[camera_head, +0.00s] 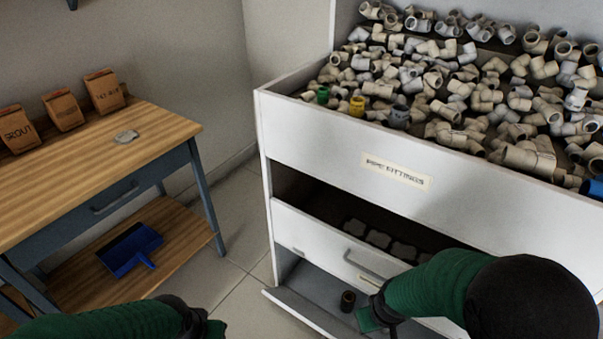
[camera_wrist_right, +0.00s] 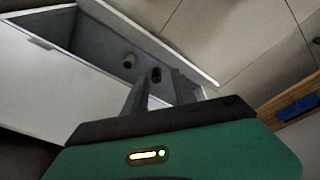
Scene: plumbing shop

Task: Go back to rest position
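My right arm reaches down at the front of the white cabinet. My right gripper (camera_head: 368,318) is over the pulled-out bottom drawer (camera_head: 308,308). In the right wrist view its two fingers (camera_wrist_right: 162,92) stand apart with nothing held between them. A small dark cylindrical fitting (camera_head: 348,301) is in that drawer, just left of the gripper. It also shows in the wrist view (camera_wrist_right: 156,75), with a brownish fitting (camera_wrist_right: 128,60) near it. My left gripper (camera_head: 208,327) is at the bottom edge of the head view; its fingers are too cut off to judge.
A drawer with a handle (camera_head: 363,264) is above the bottom one. The cabinet's top bin (camera_head: 300,118) is full of grey fittings and carries a PIPE FITTINGS label (camera_head: 396,171). A wooden workbench (camera_head: 165,135) is on the left, with a blue dustpan (camera_head: 130,249) on its lower shelf.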

